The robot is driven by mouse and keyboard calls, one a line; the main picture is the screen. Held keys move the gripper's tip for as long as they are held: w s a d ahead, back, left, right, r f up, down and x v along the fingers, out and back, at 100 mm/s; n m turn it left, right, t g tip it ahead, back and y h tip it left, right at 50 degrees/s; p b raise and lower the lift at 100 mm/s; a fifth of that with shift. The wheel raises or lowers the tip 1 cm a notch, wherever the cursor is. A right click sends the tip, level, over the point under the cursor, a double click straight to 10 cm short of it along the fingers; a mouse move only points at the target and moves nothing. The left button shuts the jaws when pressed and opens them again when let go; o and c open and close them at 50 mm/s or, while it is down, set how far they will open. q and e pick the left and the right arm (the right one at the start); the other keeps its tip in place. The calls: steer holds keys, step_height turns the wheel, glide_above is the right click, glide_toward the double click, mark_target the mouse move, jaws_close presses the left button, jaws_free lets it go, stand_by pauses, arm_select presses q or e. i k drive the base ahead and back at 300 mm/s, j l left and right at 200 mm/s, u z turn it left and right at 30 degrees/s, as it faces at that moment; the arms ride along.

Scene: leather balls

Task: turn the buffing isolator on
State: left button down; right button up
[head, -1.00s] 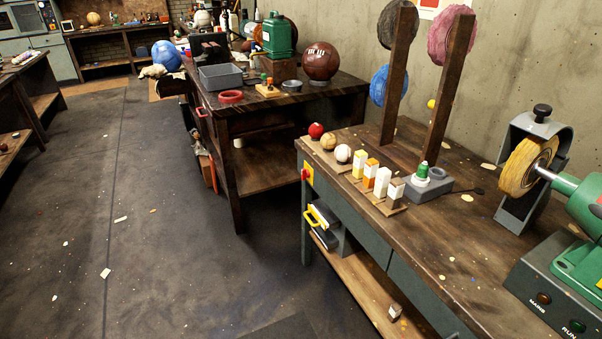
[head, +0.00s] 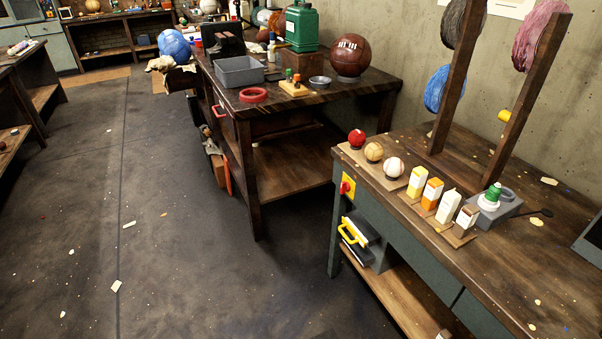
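A red rotary knob on a yellow plate, which looks like the isolator (head: 347,187), is fixed to the left end of the grey-green bench, just under the top. The knob's exact setting is too small to tell. Neither of my grippers shows in the head view.
A yellow-handled box (head: 362,240) sits under the bench below the isolator. A second wooden table (head: 300,105) with a brown ball (head: 349,55) and a grey tray (head: 239,71) stands behind. The dark floor (head: 190,240) to the left is open, with scattered scraps.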

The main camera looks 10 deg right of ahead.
mark_target(345, 186)
steer(key=i+j+u, duration=0.2)
steer(key=i+u, duration=0.15)
steer(key=i, duration=0.15)
steer(key=i+j+u, duration=0.1)
steer(key=i+u, duration=0.25)
steer(key=i, duration=0.2)
steer(key=i+j+z, duration=0.1)
steer(key=i+z, duration=0.25)
steer(key=i, duration=0.15)
steer(key=i+j+z, duration=0.35)
steer(key=i, duration=0.15)
steer(key=i+j+z, duration=0.1)
steer(key=z, duration=0.3)
steer(key=i+j+z, duration=0.2)
steer(key=z, duration=0.25)
steer(key=i+j+z, duration=0.15)
steer(key=z, duration=0.25)
steer(key=i+j+z, duration=0.1)
steer(key=j+z, duration=0.5)
steer(key=z, duration=0.25)
steer(key=j+z, duration=0.5)
steer(key=j, duration=0.15)
